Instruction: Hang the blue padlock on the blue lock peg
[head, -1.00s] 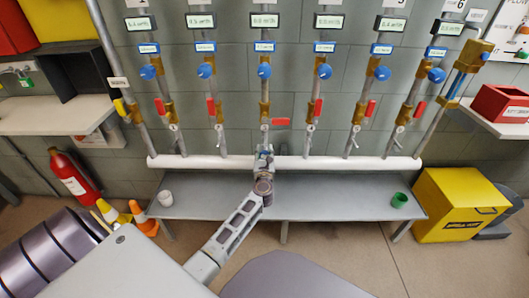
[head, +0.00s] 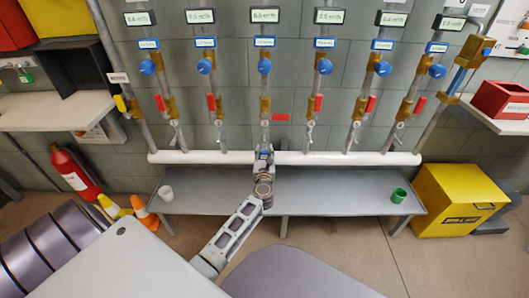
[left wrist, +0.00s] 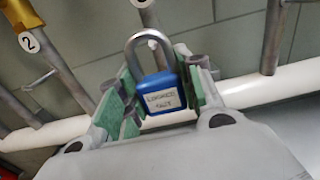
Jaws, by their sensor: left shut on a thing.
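My left gripper (head: 264,150) reaches up to the white horizontal pipe below the middle valve line. It is shut on the blue padlock (left wrist: 163,92), which sits between the green finger pads in the left wrist view. The padlock is upright, with a white label on its blue body and its silver shackle standing above the fingers. In the head view the gripper hides most of the padlock. I cannot make out a blue lock peg for certain in either view. My right gripper is not in view.
Several vertical pipes with blue knobs (head: 264,66) and red levers rise from the white pipe (head: 205,158). A grey bench (head: 320,190) stands below, with a white cup (head: 166,194) and a green cup (head: 398,195). A yellow box (head: 455,200) is at right.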

